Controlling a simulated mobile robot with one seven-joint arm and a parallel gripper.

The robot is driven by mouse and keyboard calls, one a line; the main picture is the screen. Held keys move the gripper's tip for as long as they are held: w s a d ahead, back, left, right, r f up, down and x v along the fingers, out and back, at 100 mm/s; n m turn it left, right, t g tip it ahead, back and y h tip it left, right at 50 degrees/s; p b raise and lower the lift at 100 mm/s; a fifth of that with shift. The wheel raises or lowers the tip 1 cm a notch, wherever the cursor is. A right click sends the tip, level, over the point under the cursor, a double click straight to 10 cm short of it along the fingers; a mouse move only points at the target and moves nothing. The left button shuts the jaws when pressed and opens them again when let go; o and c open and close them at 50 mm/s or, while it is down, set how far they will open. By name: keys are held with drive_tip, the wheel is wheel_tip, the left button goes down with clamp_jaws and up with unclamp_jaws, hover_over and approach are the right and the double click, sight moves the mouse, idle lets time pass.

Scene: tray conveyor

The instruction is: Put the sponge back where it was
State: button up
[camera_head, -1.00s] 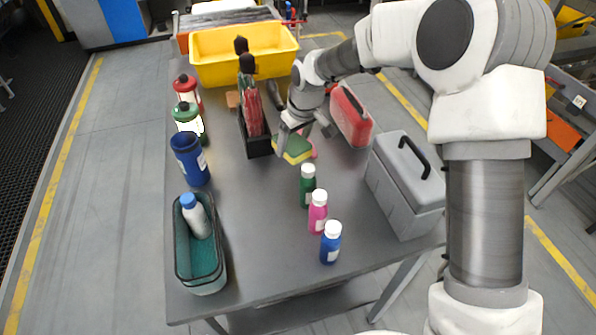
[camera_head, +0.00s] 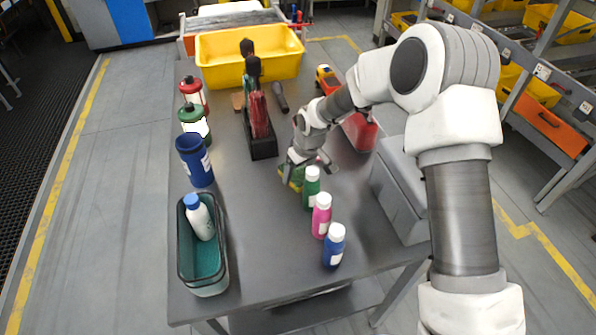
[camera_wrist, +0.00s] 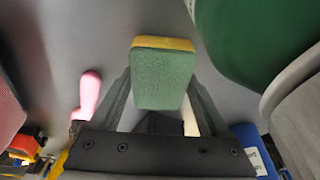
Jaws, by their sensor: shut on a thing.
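The sponge is green with a yellow layer. In the wrist view the sponge (camera_wrist: 163,75) sits between the two fingers of my gripper (camera_wrist: 163,100), which is shut on it. In the head view my gripper (camera_head: 303,170) is low over the middle of the table, just behind the green bottle. There the sponge (camera_head: 291,177) is partly hidden by the gripper and the bottle. I cannot tell whether it touches the table.
A green bottle (camera_head: 311,188), a pink bottle (camera_head: 321,216) and a blue bottle (camera_head: 334,247) stand close in front. A black holder (camera_head: 263,149) is behind left, a grey toolbox (camera_head: 398,190) to the right. The table's front middle is clear.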

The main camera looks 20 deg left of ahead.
drive_tip(key=shift+f, duration=0.15)
drive_tip(key=o, duration=1.2)
drive_tip(key=shift+c, duration=0.2)
drive_tip(key=v, duration=1.2)
drive_tip(key=shift+r, duration=0.25)
